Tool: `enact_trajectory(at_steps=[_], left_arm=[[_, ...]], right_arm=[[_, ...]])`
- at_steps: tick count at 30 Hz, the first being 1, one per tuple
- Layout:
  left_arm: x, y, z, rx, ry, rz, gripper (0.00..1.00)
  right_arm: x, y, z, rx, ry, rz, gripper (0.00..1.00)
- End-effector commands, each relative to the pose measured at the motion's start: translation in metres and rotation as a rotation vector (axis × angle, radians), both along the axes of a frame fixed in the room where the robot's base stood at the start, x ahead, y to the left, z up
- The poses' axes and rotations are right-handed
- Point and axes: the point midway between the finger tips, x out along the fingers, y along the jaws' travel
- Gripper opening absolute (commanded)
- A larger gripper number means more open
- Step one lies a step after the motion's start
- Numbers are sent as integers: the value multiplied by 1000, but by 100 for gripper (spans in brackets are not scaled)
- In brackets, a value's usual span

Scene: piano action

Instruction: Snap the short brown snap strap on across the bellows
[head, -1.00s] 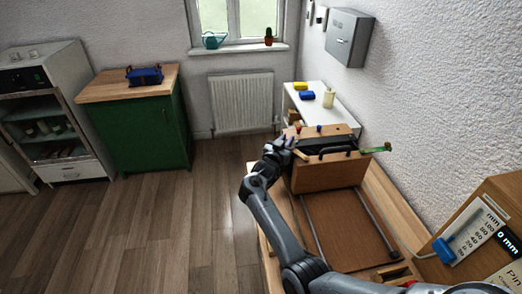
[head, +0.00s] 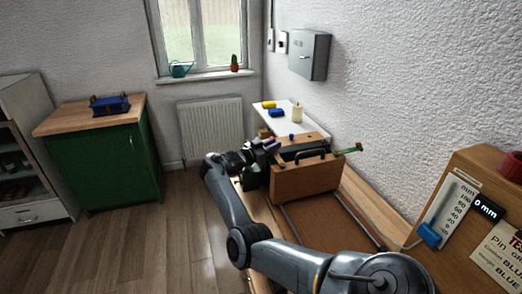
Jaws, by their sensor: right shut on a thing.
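A wooden instrument with a dark bellows (head: 312,152) stands on the bench at centre right. Its brown front panel (head: 305,181) faces me, with a black handle above. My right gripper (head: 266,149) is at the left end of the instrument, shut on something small. A short tan-brown strip, apparently the snap strap (head: 281,160), shows just beyond its fingertips, near the instrument's left edge. It is too small to tell whether the strip touches the bellows. My left gripper is not in view.
A green-tipped rod (head: 352,149) sticks out to the right of the instrument. A white shelf (head: 290,117) with small blocks stands behind. A wooden gauge panel (head: 470,215) is at the right. A green cabinet (head: 100,168) with a blue object stands far left.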

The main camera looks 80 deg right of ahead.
Motion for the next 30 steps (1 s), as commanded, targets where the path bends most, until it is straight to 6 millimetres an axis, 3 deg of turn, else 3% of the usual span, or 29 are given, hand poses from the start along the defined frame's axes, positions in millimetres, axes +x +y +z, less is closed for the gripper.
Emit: enact_trajectory(at_steps=[10, 11, 15, 25, 30], left_arm=[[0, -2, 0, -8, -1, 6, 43], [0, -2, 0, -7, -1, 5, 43], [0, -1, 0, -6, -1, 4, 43], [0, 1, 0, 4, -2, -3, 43], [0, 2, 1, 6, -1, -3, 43]], right_arm=[[-2, -1, -1, 3, -1, -5, 0], [-2, -1, -1, 3, -1, -5, 26], [-2, -1, 0, 2, 0, -5, 44], [0, 1, 0, 1, -1, -4, 44], [10, 14, 0, 1, -1, -2, 44]])
